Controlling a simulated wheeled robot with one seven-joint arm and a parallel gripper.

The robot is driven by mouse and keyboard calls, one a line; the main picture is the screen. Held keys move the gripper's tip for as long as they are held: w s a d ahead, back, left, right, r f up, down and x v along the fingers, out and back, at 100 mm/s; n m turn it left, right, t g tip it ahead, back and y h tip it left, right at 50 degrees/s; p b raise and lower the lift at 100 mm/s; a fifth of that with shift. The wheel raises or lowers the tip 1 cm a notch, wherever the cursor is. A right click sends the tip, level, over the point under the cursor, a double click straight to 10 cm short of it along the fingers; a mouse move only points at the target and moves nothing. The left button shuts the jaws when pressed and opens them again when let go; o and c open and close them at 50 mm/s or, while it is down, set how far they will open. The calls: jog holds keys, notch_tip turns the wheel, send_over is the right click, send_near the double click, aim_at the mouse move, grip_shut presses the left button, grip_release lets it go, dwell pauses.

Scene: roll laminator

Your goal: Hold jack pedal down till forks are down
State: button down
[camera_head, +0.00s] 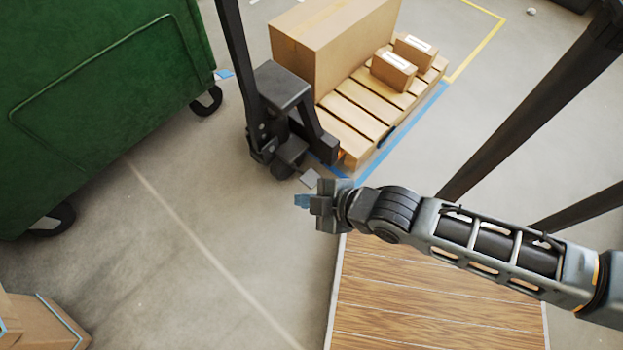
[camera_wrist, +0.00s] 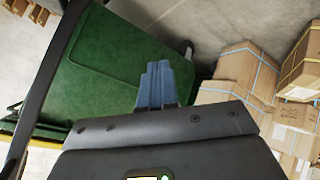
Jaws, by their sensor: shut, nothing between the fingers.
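The pallet jack (camera_head: 277,95) stands at the top middle of the head view, with its dark upright handle (camera_head: 237,50). Its forks are hidden under the wooden pallet (camera_head: 352,117), so I cannot tell their height. A small light grey plate (camera_head: 309,179), which looks like the jack pedal, sticks out low from the jack's base. My gripper (camera_head: 301,201) is just below this plate in the picture; I cannot tell whether they touch. Its blue-grey fingers are together and empty, and also show in the wrist view (camera_wrist: 154,84). The pedal cannot be made out in the wrist view.
A large box (camera_head: 335,45) and two small boxes (camera_head: 394,69) lie on the pallet. A green wheeled bin (camera_head: 100,90) stands left, with cartons (camera_head: 40,322) at lower left. A wood-topped surface (camera_head: 430,295) lies under my arm. Floor between bin and jack is clear.

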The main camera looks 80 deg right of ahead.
jog(key=w+d+f+n+g+b, duration=0.25)
jog(key=d+f, duration=0.25)
jog(key=f, duration=0.7)
jog(key=n+g+y+b, duration=0.3)
jog(key=n+g+b, duration=0.3)
jog(key=b, duration=0.5)
send_over(312, 179)
notch_tip(312, 179, down, 15)
jog(key=shift+r+m+g, duration=0.2)
jog(key=shift+m+g, duration=0.15)
jog(key=shift+f, duration=0.15)
notch_tip(312, 179, down, 14)
jog(key=b, duration=0.6)
jog(key=shift+w+b, duration=0.1)
jog(key=shift+b, duration=0.2)
